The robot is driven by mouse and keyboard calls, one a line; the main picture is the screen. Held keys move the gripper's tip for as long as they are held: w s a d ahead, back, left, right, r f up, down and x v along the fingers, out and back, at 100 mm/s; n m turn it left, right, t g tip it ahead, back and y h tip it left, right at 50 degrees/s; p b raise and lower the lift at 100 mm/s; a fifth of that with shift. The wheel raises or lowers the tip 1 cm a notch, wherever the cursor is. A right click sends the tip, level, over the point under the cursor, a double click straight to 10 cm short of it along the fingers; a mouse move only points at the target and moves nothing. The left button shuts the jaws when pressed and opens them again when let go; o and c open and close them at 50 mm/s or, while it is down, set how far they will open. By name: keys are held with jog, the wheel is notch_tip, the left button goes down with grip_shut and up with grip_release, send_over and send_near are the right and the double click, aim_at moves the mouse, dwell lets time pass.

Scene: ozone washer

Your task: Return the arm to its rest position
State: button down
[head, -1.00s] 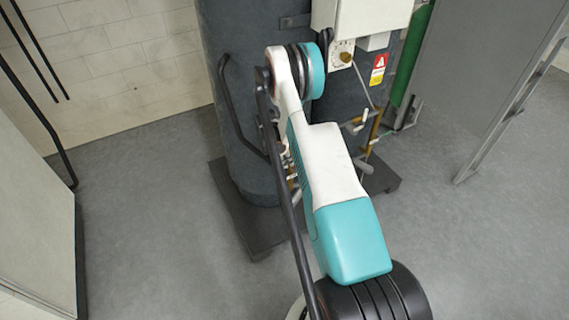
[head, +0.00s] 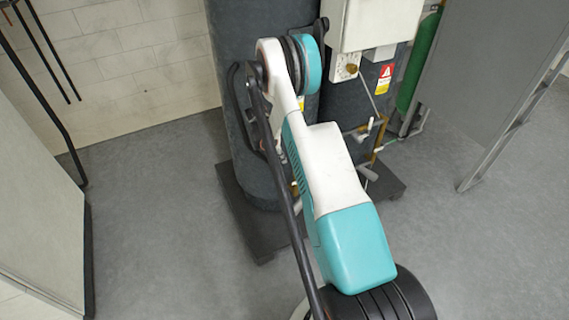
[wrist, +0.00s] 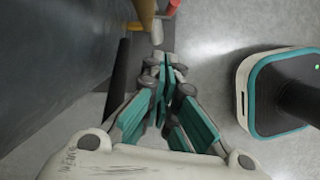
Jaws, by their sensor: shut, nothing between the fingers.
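My gripper (wrist: 163,88) shows in the wrist view, its teal and grey fingers closed together with nothing between them. It points past the dark wall of a large tank and toward pipework, with the grey floor below. A brass-coloured pipe with a pale end (wrist: 150,18) is just beyond the fingertips; I cannot tell how far. In the head view my white and teal arm is folded in front of the machine, and the gripper is hidden behind it.
The dark tank (head: 225,120) stands on a low black base (head: 232,200). A white control box (head: 375,22) with a knob and a green cylinder (head: 415,70) are at its right. A grey panel (head: 495,70) stands right; a pale cabinet (head: 35,190) stands left. Floor between is clear.

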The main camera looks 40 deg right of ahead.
jog(key=shift+p+v, duration=0.35)
jog(key=shift+v, duration=1.15)
jog(key=shift+d+r, duration=0.1)
jog(key=s+a+r+m+t, duration=0.1)
jog(key=s+a+r+m, duration=0.1)
jog(key=a+r, duration=0.6)
jog(key=s+a+r+m+t+y, duration=0.1)
jog(key=a+r+m+t, duration=0.15)
jog(key=r, duration=0.95)
jog(key=s+a+r+m+t, duration=0.1)
jog(key=s+a+r, duration=0.1)
jog(key=a+r, duration=0.65)
jog(key=s+a+r+m+t+y, duration=0.1)
jog(key=s+a+r+m+t, duration=0.15)
jog(key=s+a+r, duration=0.6)
jog(key=s+a+m, duration=0.2)
jog(key=s, duration=0.5)
jog(key=s+a+m+t+y, duration=0.1)
jog(key=s+a+m, duration=0.2)
jog(key=s, duration=0.3)
jog(key=shift+s+f+t, duration=0.15)
jog(key=shift+s+t, duration=0.15)
jog(key=shift+s, duration=0.1)
